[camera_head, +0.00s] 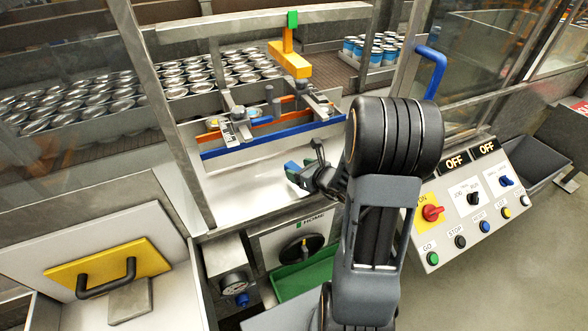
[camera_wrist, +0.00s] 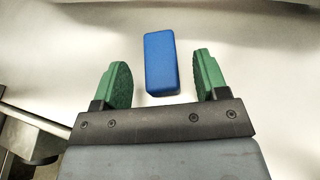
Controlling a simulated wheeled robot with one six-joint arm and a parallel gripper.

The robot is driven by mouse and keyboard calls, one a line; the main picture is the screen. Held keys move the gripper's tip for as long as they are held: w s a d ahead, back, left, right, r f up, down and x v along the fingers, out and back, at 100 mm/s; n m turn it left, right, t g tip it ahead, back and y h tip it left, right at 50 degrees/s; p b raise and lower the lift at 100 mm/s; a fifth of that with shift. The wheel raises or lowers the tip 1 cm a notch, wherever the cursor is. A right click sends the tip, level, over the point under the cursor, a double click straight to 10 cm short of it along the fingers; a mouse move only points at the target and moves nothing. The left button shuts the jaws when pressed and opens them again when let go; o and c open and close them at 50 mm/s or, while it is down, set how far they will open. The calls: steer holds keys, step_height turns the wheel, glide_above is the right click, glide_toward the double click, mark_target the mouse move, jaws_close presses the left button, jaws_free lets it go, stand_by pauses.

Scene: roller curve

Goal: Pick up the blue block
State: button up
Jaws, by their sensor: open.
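The blue block (camera_wrist: 161,62) lies on a pale, smooth surface in the wrist view, slightly tilted. My gripper (camera_wrist: 160,64) is open, with one green finger on each side of the block in the picture. Gaps show between the block and both fingers, and neither touches it. I cannot tell how far the fingertips are above the surface. In the head view my gripper (camera_head: 304,174) is over the white deck inside the machine opening, and my arm hides part of it. The block is hard to make out there.
A blue rail (camera_head: 270,135) and an orange guide bar run behind the white deck (camera_head: 235,185). A metal post (camera_head: 178,130) stands at the left. The control panel (camera_head: 470,205) and blue handle (camera_head: 432,70) are right of my arm. Rows of cans (camera_head: 215,72) fill the back.

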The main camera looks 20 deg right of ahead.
steer(key=shift+x, duration=1.05)
steer(key=shift+c, duration=0.3)
steer(key=c, duration=1)
steer(key=shift+o, duration=0.2)
steer(key=shift+r, duration=0.1)
